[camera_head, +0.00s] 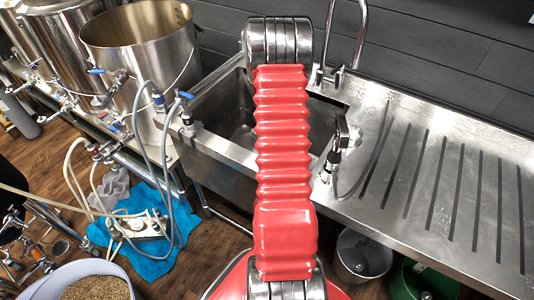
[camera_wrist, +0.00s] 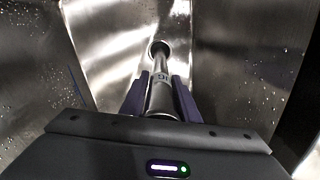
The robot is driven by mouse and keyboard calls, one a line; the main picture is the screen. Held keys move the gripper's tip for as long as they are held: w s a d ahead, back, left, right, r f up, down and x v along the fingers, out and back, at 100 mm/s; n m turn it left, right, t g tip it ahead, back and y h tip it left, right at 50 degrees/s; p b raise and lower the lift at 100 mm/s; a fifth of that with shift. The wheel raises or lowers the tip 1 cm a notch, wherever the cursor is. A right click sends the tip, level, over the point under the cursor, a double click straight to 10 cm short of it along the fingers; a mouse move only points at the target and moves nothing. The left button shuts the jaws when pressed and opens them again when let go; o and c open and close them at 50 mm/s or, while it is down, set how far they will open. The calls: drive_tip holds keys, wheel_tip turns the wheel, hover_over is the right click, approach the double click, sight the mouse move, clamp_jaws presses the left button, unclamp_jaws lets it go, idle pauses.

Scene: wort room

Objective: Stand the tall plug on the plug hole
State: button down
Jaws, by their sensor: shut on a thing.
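In the wrist view, my gripper (camera_wrist: 161,92) is shut on the tall plug (camera_wrist: 161,103), a slim shiny metal tube with small dark marking on its side. The plug points away from the camera, down into the steel sink. At its far end shows a dark round patch (camera_wrist: 159,46), which looks like the plug hole in the sink floor. I cannot tell whether the plug's end touches it or is above it. In the head view, my red-sleeved arm covers the middle of the sink (camera_head: 218,157), and my gripper, the plug and the hole are hidden.
Wet steel sink walls (camera_wrist: 222,70) rise close around my gripper. A tap (camera_head: 345,60) stands behind the sink. A hose fitting (camera_head: 333,160) sits at its right edge, before the ribbed drainboard (camera_head: 440,190). A large steel pot (camera_head: 150,65) stands to the left.

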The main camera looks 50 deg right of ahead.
drive_tip(key=shift+f, duration=0.1)
idle(0.6)
drive_tip(key=c, duration=1.3)
unclamp_jaws()
wheel_tip(320, 180, up, 13)
drive_tip(key=shift+r, duration=0.3)
